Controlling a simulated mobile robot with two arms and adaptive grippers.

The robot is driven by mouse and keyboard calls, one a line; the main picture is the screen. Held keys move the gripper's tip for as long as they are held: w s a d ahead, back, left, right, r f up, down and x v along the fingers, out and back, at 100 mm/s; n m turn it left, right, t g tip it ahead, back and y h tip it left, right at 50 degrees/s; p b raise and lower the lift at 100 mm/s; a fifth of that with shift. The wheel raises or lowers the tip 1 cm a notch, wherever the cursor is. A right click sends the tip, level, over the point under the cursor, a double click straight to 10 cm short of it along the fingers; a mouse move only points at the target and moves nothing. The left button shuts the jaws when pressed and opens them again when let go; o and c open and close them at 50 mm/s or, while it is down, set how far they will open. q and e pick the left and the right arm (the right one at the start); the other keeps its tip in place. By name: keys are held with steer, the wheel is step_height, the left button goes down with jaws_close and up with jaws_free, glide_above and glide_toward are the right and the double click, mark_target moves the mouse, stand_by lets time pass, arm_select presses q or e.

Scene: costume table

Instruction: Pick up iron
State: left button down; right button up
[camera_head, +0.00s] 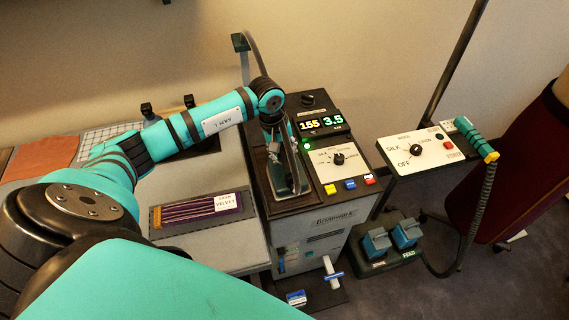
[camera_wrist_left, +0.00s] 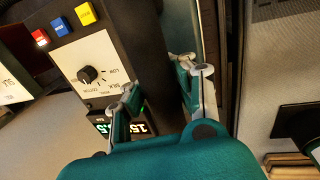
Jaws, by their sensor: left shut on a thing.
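My left gripper (camera_head: 288,180) reaches down over the black top of the pressing station, left of its control panel. Its fingers also show in the wrist view (camera_wrist_left: 160,88), with a gap between them. It is shut on a narrow thing, apparently the iron, which is mostly hidden by the fingers and wrist. I cannot make out the iron's full shape or whether it touches the station top. My right gripper is not in view.
The station's panel (camera_head: 335,160) has a knob, coloured buttons and a lit display (camera_head: 321,122). A velvet swatch tray (camera_head: 157,218) lies to the left. A steamer panel (camera_head: 398,167) with a teal handle (camera_head: 470,135) and hose stands right. Pedals (camera_head: 376,243) are on the floor.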

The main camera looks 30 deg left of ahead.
arm_select(q)
steer(key=shift+w+r, duration=0.1)
steer(key=shift+r, duration=0.05)
steer(key=shift+r, duration=0.15)
steer(key=shift+r+b, duration=0.9)
steer(key=shift+r, duration=0.25)
steer(key=s+d+r+m+g+b, duration=0.1)
steer(key=s+d+r+m+b, duration=0.2)
steer(key=s+d+m+b, duration=0.3)
steer(key=s+d+m, duration=0.4)
steer(key=s+d, duration=0.3)
steer(key=s, duration=0.2)
steer(key=shift+g+h, duration=0.3)
steer(key=shift+h, duration=0.1)
